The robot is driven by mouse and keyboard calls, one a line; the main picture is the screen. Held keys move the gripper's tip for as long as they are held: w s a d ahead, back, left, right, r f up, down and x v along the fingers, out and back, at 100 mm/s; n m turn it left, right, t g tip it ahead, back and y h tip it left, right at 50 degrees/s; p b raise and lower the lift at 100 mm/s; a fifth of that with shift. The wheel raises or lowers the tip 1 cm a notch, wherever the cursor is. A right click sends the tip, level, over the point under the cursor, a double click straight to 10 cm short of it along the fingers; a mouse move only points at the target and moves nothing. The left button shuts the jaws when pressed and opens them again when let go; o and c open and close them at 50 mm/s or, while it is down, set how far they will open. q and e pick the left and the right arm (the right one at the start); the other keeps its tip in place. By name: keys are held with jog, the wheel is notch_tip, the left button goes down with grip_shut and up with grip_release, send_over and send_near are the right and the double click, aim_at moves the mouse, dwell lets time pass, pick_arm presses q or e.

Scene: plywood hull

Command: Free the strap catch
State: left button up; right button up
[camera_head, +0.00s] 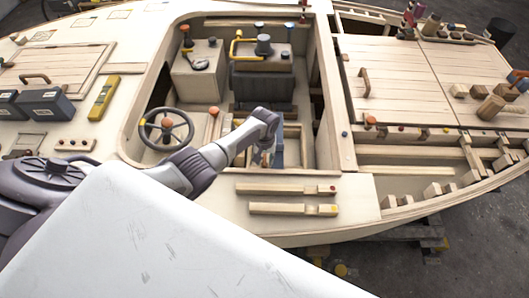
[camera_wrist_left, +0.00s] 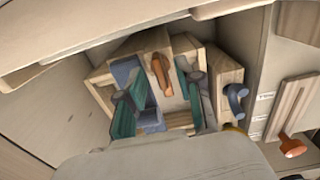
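In the left wrist view an orange-brown lever-like piece (camera_wrist_left: 161,73), which looks like the strap catch, sits upright on a pale wooden box (camera_wrist_left: 182,44). A blue-grey band (camera_wrist_left: 130,72), perhaps the strap, lies left of it. My left gripper (camera_wrist_left: 158,100) is open, its dark, teal-padded fingers spread to either side of the orange piece. I cannot tell whether they touch anything. In the head view my left gripper (camera_head: 268,155) reaches down into the cockpit well and is mostly hidden by its own arm. My right gripper is not in view.
A wooden block with a dark blue handle (camera_wrist_left: 235,100) stands right of the fingers. An orange knob (camera_wrist_left: 292,146) on a wooden lever is further right. The well's walls are close around. A steering wheel (camera_head: 166,129) and two slats (camera_head: 285,189) lie near my arm.

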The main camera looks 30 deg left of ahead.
pick_arm(q)
notch_tip(320, 180, up, 12)
dwell(0.5)
jog(key=shift+f, duration=0.1)
